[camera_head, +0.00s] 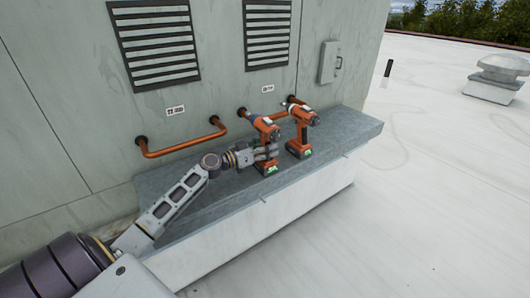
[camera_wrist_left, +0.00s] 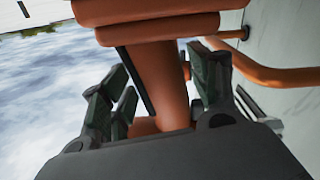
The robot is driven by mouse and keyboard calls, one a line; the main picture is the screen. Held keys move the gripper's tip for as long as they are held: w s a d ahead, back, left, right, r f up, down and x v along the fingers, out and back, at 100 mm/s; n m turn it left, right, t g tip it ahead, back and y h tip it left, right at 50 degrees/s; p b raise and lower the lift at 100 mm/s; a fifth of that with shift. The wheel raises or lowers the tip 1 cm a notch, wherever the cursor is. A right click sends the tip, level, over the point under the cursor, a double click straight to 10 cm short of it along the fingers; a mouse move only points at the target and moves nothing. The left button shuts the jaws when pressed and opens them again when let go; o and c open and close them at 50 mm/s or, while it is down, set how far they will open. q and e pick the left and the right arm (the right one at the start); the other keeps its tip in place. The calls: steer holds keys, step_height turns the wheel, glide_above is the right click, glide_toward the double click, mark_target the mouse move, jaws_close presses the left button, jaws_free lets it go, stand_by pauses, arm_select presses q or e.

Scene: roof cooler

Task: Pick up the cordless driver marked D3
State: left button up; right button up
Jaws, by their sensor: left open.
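Two orange and grey cordless drivers stand upright on the grey ledge (camera_head: 205,204). The left driver (camera_head: 263,126) has my left gripper (camera_head: 268,152) at its handle; the right driver (camera_head: 302,118) stands just beside it, apart from the gripper. The marking D3 is too small to read on either. In the left wrist view, my left gripper (camera_wrist_left: 165,95) is open, with its dark fingers on both sides of an orange driver handle (camera_wrist_left: 160,80). My right gripper is not in view.
A grey-green cooler housing (camera_head: 75,110) with louvred vents rises behind the ledge. Orange pipes (camera_head: 180,146) run along it behind the drivers. A grey switch box (camera_head: 329,62) is on the wall at right.

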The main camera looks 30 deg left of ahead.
mark_target(263, 123)
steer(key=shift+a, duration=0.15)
arm_select(q)
steer(key=shift+c, duration=0.4)
steer(key=c, duration=0.5)
jaws_close()
steer(key=shift+r, duration=0.25)
steer(key=shift+w, duration=0.1)
steer(key=shift+a+r, duration=0.1)
steer(key=shift+r, duration=1)
step_height(263, 123, up, 6)
steer(key=shift+f, duration=0.15)
steer(key=shift+r+p, duration=0.3)
steer(key=shift+r, duration=0.75)
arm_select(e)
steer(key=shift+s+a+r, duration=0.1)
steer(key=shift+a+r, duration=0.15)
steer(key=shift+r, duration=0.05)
